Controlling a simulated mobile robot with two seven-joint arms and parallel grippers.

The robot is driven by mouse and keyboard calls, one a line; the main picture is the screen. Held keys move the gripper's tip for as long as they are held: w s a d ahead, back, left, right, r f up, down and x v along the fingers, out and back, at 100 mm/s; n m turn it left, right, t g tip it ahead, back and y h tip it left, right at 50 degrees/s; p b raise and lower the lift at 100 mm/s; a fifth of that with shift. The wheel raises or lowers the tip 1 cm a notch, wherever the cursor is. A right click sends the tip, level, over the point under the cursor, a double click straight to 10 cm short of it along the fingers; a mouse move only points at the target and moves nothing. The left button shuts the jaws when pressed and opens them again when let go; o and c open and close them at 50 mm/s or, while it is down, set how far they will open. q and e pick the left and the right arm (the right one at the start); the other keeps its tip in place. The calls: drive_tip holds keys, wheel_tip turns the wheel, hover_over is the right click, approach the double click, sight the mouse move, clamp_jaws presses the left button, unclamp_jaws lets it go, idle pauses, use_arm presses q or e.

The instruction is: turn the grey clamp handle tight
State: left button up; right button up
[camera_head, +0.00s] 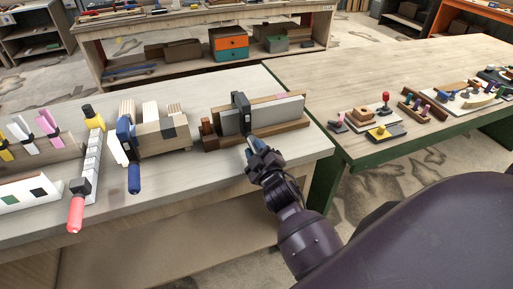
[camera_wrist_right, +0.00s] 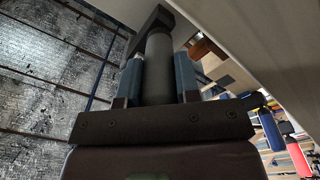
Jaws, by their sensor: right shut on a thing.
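The dark clamp (camera_head: 239,108) stands upright around a grey board (camera_head: 276,112) and its wooden backing on the near table. In the right wrist view, the grey clamp handle (camera_wrist_right: 157,68) is a thick cylinder below the clamp's dark frame (camera_wrist_right: 155,18). My right gripper (camera_head: 256,146) is at the clamp's near side, by the table's right end. Its two blue fingers (camera_wrist_right: 159,82) are shut on the handle, one on each side. In the head view the gripper mostly hides the handle. My left gripper is in neither view.
Left of the clamp, a blue clamp (camera_head: 124,134) holds wooden blocks, and a red-handled clamp (camera_head: 77,205) overhangs the front edge. The second table (camera_head: 350,75) carries several small trays on its right. The near table's front right surface is clear.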

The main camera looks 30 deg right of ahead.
drive_tip(key=m+p, duration=0.2)
drive_tip(key=m, duration=0.3)
drive_tip(key=shift+r+m, duration=0.15)
drive_tip(key=shift+m, duration=0.15)
drive_tip(key=shift+m+p, duration=0.65)
drive_tip(key=shift+m, duration=0.05)
drive_tip(key=shift+d+m+p, duration=0.1)
drive_tip(key=shift+m+p, duration=0.3)
drive_tip(key=shift+m, duration=0.8)
drive_tip(key=o, duration=0.9)
